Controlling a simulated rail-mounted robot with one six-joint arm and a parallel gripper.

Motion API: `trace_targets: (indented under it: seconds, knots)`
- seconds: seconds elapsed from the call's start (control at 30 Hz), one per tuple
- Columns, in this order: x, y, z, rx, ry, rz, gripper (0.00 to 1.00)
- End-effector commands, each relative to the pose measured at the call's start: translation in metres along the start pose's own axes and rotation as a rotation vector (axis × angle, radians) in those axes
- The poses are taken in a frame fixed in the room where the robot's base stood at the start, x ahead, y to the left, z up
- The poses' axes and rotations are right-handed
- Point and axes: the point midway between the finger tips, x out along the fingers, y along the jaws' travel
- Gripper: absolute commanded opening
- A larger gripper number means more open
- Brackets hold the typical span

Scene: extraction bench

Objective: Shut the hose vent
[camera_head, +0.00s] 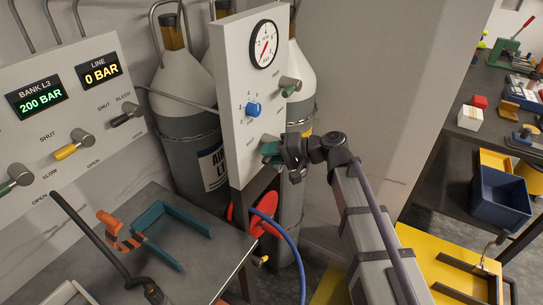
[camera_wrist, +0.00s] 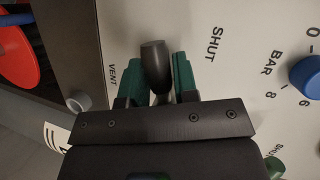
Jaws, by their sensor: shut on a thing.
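The hose vent handle (camera_wrist: 154,62) is a dark grey lever on the white panel (camera_wrist: 255,25), with VENT printed to its left and SHUT to its right in the wrist view. My gripper (camera_wrist: 158,80) has green finger pads on both sides of the lever and is shut on it. In the head view my gripper (camera_head: 272,150) is at the lower part of the white panel (camera_head: 233,60), below the blue knob (camera_head: 254,109). The gripper hides most of the handle there. I cannot tell its exact angle.
A round gauge (camera_head: 264,44) is at the panel's top, with another grey handle (camera_head: 289,84) below it. A blue hose (camera_head: 297,250) and red disc (camera_head: 262,216) are beneath. Gas cylinders (camera_head: 188,100) stand behind. Displays at left read BANK L3 200 BAR and LINE 0 BAR.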

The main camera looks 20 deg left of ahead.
Motion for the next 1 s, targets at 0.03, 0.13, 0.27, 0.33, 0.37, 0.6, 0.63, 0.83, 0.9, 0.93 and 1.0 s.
trace_targets:
  seconds: [0.03, 0.13, 0.27, 0.33, 0.37, 0.6, 0.63, 0.83, 0.9, 0.93, 1.0]
  knots:
    - [0.000, -0.001, -0.001, 0.033, -0.006, -0.015, 0.04]
    - [-0.001, -0.003, -0.001, 0.101, -0.020, -0.044, 0.04]
    - [-0.001, -0.006, -0.001, 0.173, -0.035, -0.074, 0.04]
    - [-0.002, -0.008, -0.002, 0.204, -0.042, -0.086, 0.04]
    - [-0.002, -0.009, -0.002, 0.216, -0.045, -0.091, 0.04]
    - [-0.003, -0.011, -0.002, 0.271, -0.056, -0.114, 0.04]
    - [-0.003, -0.011, -0.002, 0.274, -0.057, -0.115, 0.04]
    - [-0.003, -0.012, -0.002, 0.281, -0.057, -0.119, 0.04]
    - [-0.003, -0.012, -0.003, 0.281, -0.057, -0.119, 0.04]
    - [-0.003, -0.012, -0.003, 0.281, -0.057, -0.119, 0.04]
    - [-0.003, -0.012, -0.003, 0.281, -0.057, -0.119, 0.04]
